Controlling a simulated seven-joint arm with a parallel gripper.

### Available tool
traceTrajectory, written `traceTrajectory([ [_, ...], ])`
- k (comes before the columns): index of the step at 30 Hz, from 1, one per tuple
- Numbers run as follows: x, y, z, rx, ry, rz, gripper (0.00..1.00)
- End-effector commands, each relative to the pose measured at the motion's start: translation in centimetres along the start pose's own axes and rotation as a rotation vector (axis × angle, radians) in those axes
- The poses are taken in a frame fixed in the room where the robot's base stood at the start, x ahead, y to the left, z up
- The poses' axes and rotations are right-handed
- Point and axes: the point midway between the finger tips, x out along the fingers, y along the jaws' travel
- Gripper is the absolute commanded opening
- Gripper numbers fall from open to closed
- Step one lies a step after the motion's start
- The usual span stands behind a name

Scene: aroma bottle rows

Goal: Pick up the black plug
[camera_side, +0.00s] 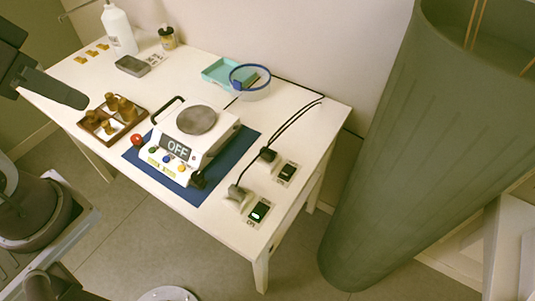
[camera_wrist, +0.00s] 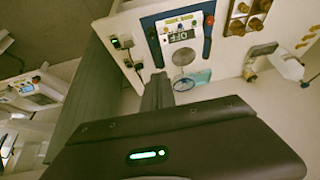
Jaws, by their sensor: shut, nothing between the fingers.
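The black plug (camera_side: 268,154) lies on the right part of the white table, with a black cable running from it toward the back. A dark switch (camera_side: 287,172) is beside it. In the wrist view the plug (camera_wrist: 138,66) is small and dark, left of the hotplate. My gripper (camera_wrist: 158,77) points toward the table in the wrist view, its fingers together and empty. In the side view, my gripper (camera_side: 82,100) hangs at the left edge, well away from the plug.
A white plug (camera_side: 236,192) with its own cable lies nearer the front, beside a green-lit switch (camera_side: 260,211) labelled ON. The hotplate (camera_side: 190,140), reading OFF, stands on a blue mat (camera_side: 217,181). A bottle tray (camera_side: 100,128) is left. A large grey-green cylinder (camera_side: 415,150) stands right.

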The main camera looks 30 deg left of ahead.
Motion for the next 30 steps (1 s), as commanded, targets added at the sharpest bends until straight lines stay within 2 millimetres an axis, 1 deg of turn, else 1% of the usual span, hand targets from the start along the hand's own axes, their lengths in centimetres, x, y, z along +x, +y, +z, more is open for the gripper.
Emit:
traceTrajectory([
  [8, 0.0, 0.0, 0.0, 0.000, 0.000, 0.000, 0.00],
  [9, 0.0, 0.0, 0.0, 0.000, 0.000, 0.000, 0.02],
  [11, 0.0, 0.0, 0.0, 0.000, 0.000, 0.000, 0.14],
  [15, 0.0, 0.0, 0.0, 0.000, 0.000, 0.000, 0.41],
  [16, 0.0, 0.0, 0.0, 0.000, 0.000, 0.000, 0.45],
  [25, 0.0, 0.0, -0.2, -0.009, -0.003, 0.001, 0.45],
  [26, 0.1, 0.1, -0.7, -0.025, -0.009, 0.004, 0.45],
  [28, 0.5, 0.4, -2.6, -0.108, -0.043, 0.015, 0.45],
  [29, 0.8, 0.7, -3.9, -0.163, -0.064, 0.020, 0.45],
  [30, 1.7, 1.1, -6.0, -0.253, -0.095, 0.024, 0.45],
])
